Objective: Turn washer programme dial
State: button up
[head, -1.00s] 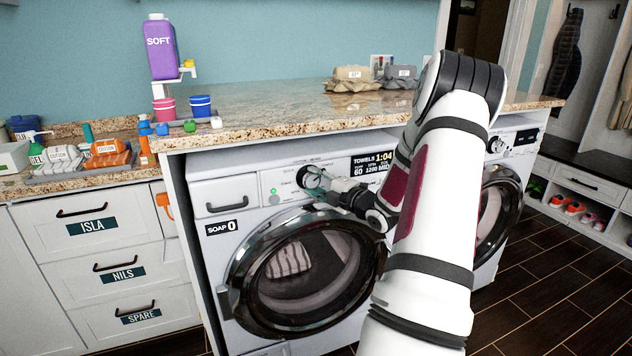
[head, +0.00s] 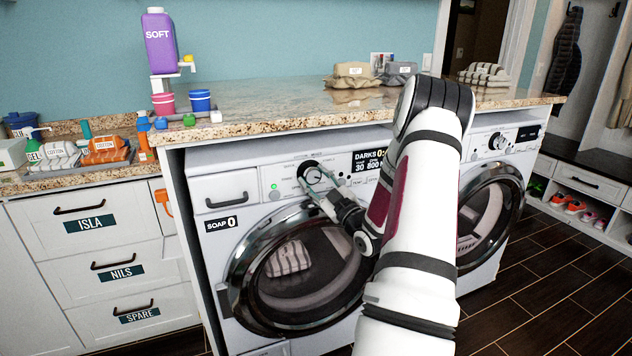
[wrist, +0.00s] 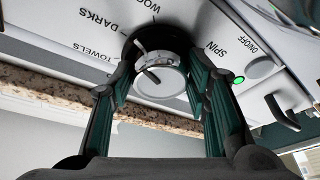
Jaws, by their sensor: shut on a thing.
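The programme dial (wrist: 163,78) is a round silver knob inside a black ring on the front panel of the left washer (head: 258,166). The dial also shows in the head view (head: 314,173). My gripper (wrist: 161,88) is shut on the dial, with one dark green finger on each side of it. In the wrist view the panel labels appear upside down: DARKS and TOWELS are left of the dial, SPIN is right. The washer display (head: 369,161) reads DARKS with 30 and 800; my arm hides its right part.
The glass washer door (head: 300,270) is below the dial, with striped cloth behind it. A granite counter (head: 290,108) overhangs the panel. A lit green button (wrist: 239,79) and the soap drawer (head: 226,190) lie beside the dial. A second machine (head: 500,150) stands to the right.

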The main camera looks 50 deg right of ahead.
jog(key=m+h, duration=0.1)
jog(key=m, duration=0.2)
jog(key=m+h, duration=0.1)
jog(key=m, duration=0.3)
jog(key=shift+w+a+h+b, duration=0.2)
jog(key=shift+h+b, duration=0.1)
jog(key=shift+h, duration=0.1)
jog(key=shift+m, duration=0.4)
jog(key=o, duration=1.2)
jog(key=shift+d, duration=0.1)
jog(key=shift+c, duration=0.2)
jog(key=shift+s+f, duration=0.1)
jog(key=v, duration=1.2)
